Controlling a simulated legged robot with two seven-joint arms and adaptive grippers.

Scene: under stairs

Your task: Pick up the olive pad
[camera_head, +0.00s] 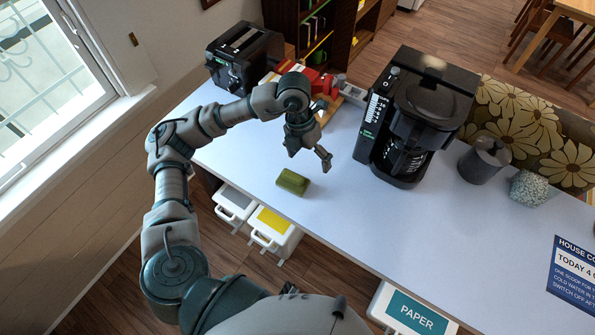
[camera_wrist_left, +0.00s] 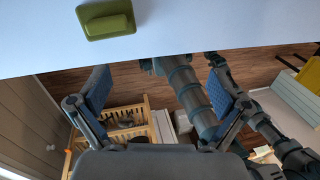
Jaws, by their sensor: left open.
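The olive pad (camera_head: 292,182) is a small green block lying flat on the pale table, near its front edge. It also shows at the top left of the left wrist view (camera_wrist_left: 106,19). My left gripper (camera_head: 309,157) is open and empty, above the table and a little behind the pad in the head view. Its two fingers (camera_wrist_left: 160,98) stand wide apart in the wrist view, with nothing between them. The pad is apart from both fingers. My right gripper is not in view.
A black coffee maker (camera_head: 420,115) stands right of my gripper, with a grey canister (camera_head: 484,160) and a speckled pot (camera_head: 530,188) beyond. A black toaster (camera_head: 244,58) and a red object (camera_head: 310,78) are at the back. The table (camera_head: 400,235) is clear right of the pad.

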